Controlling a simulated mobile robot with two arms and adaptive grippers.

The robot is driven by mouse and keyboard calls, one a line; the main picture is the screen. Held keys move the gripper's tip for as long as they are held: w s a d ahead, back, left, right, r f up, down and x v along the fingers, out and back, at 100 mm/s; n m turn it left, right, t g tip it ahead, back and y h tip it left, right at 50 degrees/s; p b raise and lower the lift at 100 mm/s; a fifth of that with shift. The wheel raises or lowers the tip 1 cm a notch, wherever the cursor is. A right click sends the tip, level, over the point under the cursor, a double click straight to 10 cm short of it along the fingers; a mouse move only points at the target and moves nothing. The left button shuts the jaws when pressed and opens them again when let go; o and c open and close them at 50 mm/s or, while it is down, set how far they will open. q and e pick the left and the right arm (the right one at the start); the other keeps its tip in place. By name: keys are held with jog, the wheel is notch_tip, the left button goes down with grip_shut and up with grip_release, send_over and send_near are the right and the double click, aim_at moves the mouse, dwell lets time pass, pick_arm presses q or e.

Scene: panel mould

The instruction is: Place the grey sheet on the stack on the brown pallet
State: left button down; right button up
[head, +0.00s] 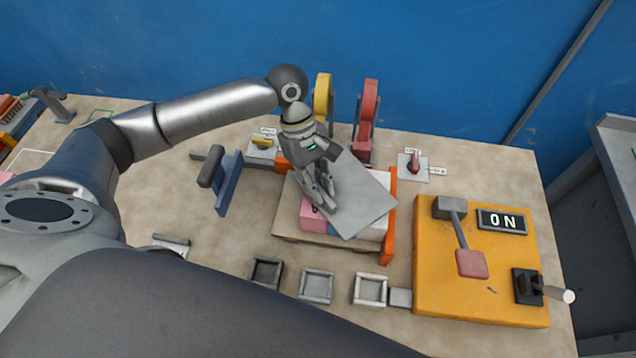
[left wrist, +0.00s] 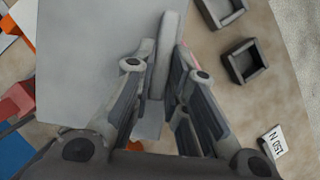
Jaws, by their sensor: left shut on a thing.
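The grey sheet (head: 360,205) is a flat, roughly square plate, seen tilted over the orange-sided mould in the head view. It also fills the upper left of the left wrist view (left wrist: 90,50). My left gripper (head: 324,196) is shut on a narrow grey raised piece at the sheet's left side; its fingers show on either side of that piece in the wrist view (left wrist: 158,80). The sheet hides much of what lies below, and I cannot tell whether it touches. My right gripper is not in view.
The mould has orange side walls (head: 388,240) and a pink block (head: 313,218). Yellow (head: 323,92) and red (head: 368,105) upright clamps stand behind it. Small square trays (head: 316,286) line the front. An orange panel with levers (head: 475,290) stands right.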

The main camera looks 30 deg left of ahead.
pick_arm(q)
jog(key=shift+f, duration=0.2)
jog(key=shift+f, duration=0.35)
jog(key=c, duration=1.4)
grip_release()
jog(key=shift+o, duration=0.2)
